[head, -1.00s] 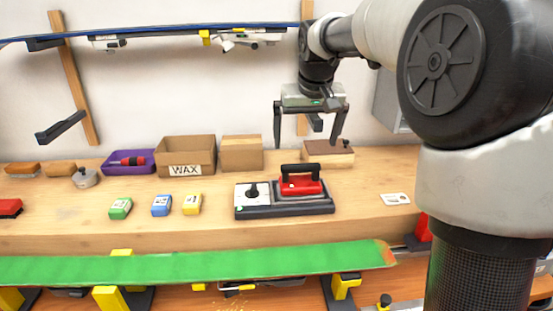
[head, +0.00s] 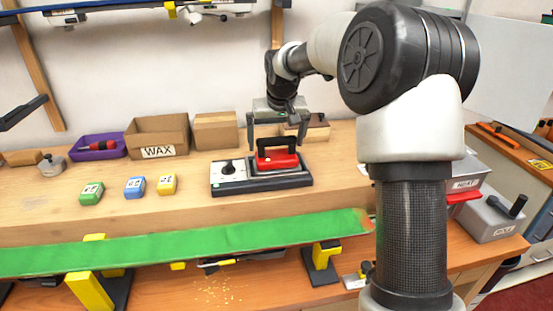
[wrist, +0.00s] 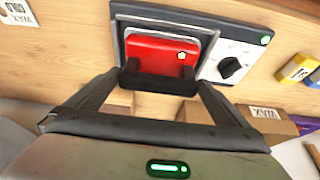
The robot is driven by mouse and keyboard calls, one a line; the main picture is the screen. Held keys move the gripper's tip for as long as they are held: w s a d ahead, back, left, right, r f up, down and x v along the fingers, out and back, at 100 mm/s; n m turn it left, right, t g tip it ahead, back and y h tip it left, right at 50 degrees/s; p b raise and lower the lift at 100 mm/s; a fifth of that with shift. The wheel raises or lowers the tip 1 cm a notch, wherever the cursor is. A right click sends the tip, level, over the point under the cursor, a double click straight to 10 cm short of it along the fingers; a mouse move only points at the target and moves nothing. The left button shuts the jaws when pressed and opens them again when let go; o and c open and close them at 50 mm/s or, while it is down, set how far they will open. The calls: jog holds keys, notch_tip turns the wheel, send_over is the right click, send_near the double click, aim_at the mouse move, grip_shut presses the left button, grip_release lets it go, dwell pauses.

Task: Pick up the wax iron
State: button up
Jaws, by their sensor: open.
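The wax iron (head: 277,162) has a red body and a black handle and rests on its dark stand (head: 260,184) on the bench. The stand has a light panel with a black knob at its left. My gripper (head: 279,149) is open above the iron, with its fingers on either side of the handle. In the wrist view the iron (wrist: 160,52) lies ahead of the open fingers, its black handle nearest and between them. I cannot tell whether the fingers touch the handle.
Green (head: 91,193), blue (head: 135,187) and yellow (head: 167,184) wax blocks lie left of the stand. An open WAX box (head: 158,136) and a closed carton (head: 215,131) stand behind. A green ski or board (head: 190,244) lies across the front on yellow supports.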

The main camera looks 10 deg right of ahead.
aim_at(276, 152)
jog(key=x, duration=0.4)
jog(key=shift+w+d+f+b, duration=0.1)
jog(key=shift+w+f+b, duration=0.1)
jog(key=shift+f+b, duration=0.15)
jog(key=c, duration=1.3)
jog(key=shift+r, duration=0.15)
notch_tip(276, 152, up, 10)
jog(key=p, duration=0.2)
jog(key=o, duration=0.9)
jog(key=shift+c, duration=1.3)
